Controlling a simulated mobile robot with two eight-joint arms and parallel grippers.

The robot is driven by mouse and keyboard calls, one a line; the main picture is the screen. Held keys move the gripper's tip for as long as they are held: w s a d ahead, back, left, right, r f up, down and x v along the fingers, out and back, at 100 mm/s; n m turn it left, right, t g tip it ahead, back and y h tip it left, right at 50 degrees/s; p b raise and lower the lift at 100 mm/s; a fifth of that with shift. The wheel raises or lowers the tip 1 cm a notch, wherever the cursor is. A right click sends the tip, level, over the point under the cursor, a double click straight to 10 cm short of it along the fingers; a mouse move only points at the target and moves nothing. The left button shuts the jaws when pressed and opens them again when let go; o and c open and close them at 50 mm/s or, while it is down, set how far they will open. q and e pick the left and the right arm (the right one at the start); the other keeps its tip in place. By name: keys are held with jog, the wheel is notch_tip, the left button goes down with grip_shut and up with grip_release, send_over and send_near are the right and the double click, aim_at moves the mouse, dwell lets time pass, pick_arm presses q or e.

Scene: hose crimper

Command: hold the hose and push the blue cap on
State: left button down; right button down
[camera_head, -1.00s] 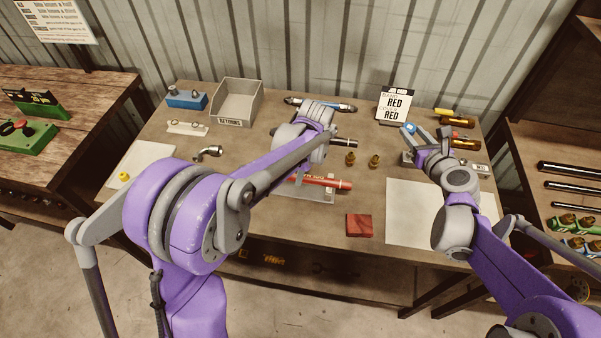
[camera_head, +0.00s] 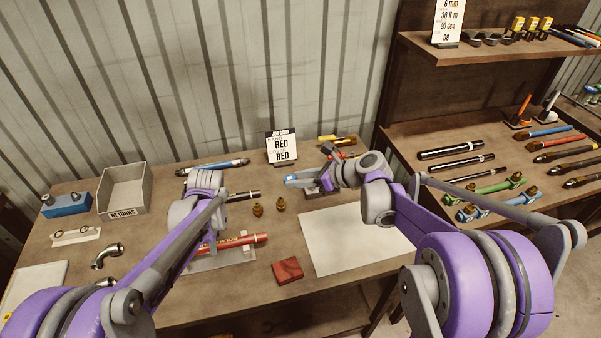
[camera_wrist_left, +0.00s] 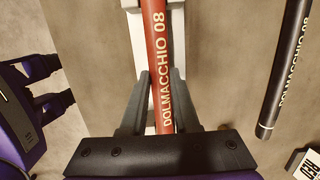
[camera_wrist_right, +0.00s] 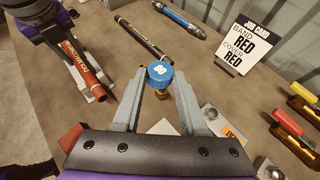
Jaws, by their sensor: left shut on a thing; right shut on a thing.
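The red hose (camera_head: 245,241) lies in a grey holder (camera_head: 210,262) at the table's front middle. My left gripper (camera_wrist_left: 165,78) is shut around the hose, one finger on each side of its lettering; in the head view my left arm hides the grip. My right gripper (camera_wrist_right: 160,84) is shut on the blue cap (camera_wrist_right: 160,72), marked 08, with brass showing below it. In the head view the blue cap (camera_head: 291,180) is right of the hose and farther back, apart from it.
A job card (camera_head: 282,147) stands behind the cap. Two brass fittings (camera_head: 269,207), a black hose (camera_head: 243,196) and a red block (camera_head: 288,270) lie nearby. A white sheet (camera_head: 345,243) covers the front right. A returns bin (camera_head: 125,190) stands at the left.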

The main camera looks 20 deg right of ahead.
pick_arm(q)
jog(key=shift+w, duration=0.1)
pick_arm(e)
jog(key=s+f+m+g+h, duration=0.1)
jog(key=s+f+m+h, duration=0.1)
jog(key=m, duration=0.9)
jog(key=s+a+f+m+g+h, duration=0.1)
jog(key=s+f+m+h, duration=0.1)
jog(key=m, duration=0.9)
jog(key=s+a+f+m+g+h, duration=0.1)
jog(key=f+m+h, duration=0.3)
jog(key=m, duration=0.7)
jog(key=shift+s+f+h, duration=0.3)
jog(key=shift+s+h, duration=0.2)
jog(key=shift+h, duration=0.5)
jog(key=shift+s+f+n+y, duration=0.25)
jog(key=shift+f+n+y, duration=0.1)
jog(key=shift+n+y, duration=0.6)
jog(key=n, duration=0.1)
jog(key=n+y, duration=0.1)
jog(key=f+n+y, duration=0.1)
jog(key=shift+s+d+y, duration=0.1)
jog(key=shift+s+y, duration=0.15)
jog(key=shift+s, duration=0.1)
jog(key=shift+s+f+n+y, duration=0.1)
jog(key=shift+s+n+y, duration=0.15)
jog(key=shift+n, duration=0.35)
jog(key=shift+s+f+n+y, duration=0.1)
jog(key=shift+n+y, duration=0.25)
jog(key=shift+n, duration=0.2)
